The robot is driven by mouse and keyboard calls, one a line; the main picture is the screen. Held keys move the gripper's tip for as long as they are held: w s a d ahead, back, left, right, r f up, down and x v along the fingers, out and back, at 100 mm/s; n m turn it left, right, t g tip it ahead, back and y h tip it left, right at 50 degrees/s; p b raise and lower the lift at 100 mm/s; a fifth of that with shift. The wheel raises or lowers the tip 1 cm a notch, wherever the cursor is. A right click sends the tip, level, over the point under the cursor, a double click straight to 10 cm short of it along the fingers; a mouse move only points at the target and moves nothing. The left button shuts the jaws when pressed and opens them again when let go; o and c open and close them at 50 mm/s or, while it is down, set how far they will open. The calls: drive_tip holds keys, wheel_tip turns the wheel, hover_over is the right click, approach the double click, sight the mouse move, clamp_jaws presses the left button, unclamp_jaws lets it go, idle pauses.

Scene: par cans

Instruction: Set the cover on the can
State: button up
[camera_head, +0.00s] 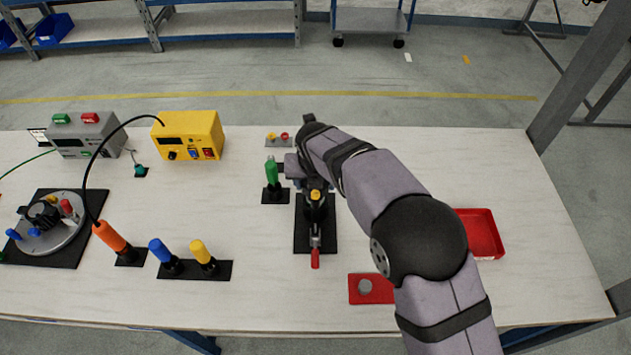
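A small grey round piece (365,286) rests on a red square pad (384,297) near the table's front edge; I cannot tell whether it is the cover or the can. A clamp fixture with a red-tipped handle (315,257) stands on a black mat (303,241) mid-table, with a yellow knob (315,195) showing. My gripper (312,184) is over the back part of this fixture. My arm and wrist hide its fingers, so I cannot see whether it is open or holds anything. No other cover or can is clearly recognisable.
A green-handled tool (271,172) stands close left of my gripper. Blue (160,249), yellow (201,251) and orange (109,236) handled tools stand at the front left. A yellow power unit (189,136) is behind. A red tray (482,235) lies right, partly behind my arm.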

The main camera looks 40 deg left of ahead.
wheel_tip(320, 180, down, 2)
drive_tip(key=shift+f+b, duration=0.15)
drive_tip(key=shift+b, duration=0.9)
drive_tip(key=shift+f+b, duration=0.35)
drive_tip(key=shift+f, duration=1.3)
drive_tip(key=shift+p, duration=0.3)
drive_tip(key=shift+f, duration=0.2)
drive_tip(key=o, duration=0.7)
drive_tip(key=o, duration=0.5)
drive_tip(key=shift+o, duration=0.2)
